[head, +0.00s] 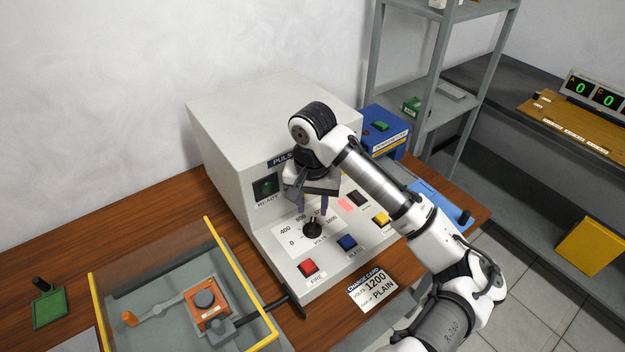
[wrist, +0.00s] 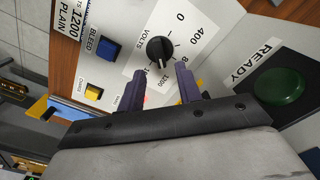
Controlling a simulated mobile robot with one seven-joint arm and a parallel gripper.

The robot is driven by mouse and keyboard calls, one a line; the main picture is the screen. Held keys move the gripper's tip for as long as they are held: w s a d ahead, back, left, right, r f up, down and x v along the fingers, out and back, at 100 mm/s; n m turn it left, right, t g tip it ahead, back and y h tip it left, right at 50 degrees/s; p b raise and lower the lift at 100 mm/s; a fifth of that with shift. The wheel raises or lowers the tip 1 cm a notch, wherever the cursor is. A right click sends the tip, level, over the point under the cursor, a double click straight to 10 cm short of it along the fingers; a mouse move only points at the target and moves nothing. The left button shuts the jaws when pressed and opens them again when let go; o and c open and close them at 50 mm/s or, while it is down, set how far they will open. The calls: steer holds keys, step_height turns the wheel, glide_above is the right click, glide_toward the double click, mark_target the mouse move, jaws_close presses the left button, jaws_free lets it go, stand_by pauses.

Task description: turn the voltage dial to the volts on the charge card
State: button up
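The voltage dial (head: 312,230) is a black knob on a white scale plate on the pulser's sloped panel. In the wrist view the dial (wrist: 160,49) has a pale mark facing the 1200 and 1600 side; I cannot tell exactly which number it meets. The charge card (head: 372,288) reads 1200 volts, PLAIN; its edge shows in the wrist view (wrist: 68,28). My gripper (head: 312,208) is open, its purple fingers apart and empty, just above and behind the dial. In the wrist view the fingertips (wrist: 171,76) cover part of the scale.
Red FIRE (head: 308,267), blue BLEED (head: 347,242) and yellow (head: 381,219) buttons sit near the dial. The green READY lamp (head: 265,187) looks dark. A yellow-edged clear guard (head: 240,275) covers a fixture at front left. A blue box (head: 383,133) stands behind my arm.

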mark_target(313, 222)
step_height(313, 222, up, 8)
steer(key=shift+r+b, duration=0.25)
steer(key=shift+b, duration=0.1)
stand_by(0.4)
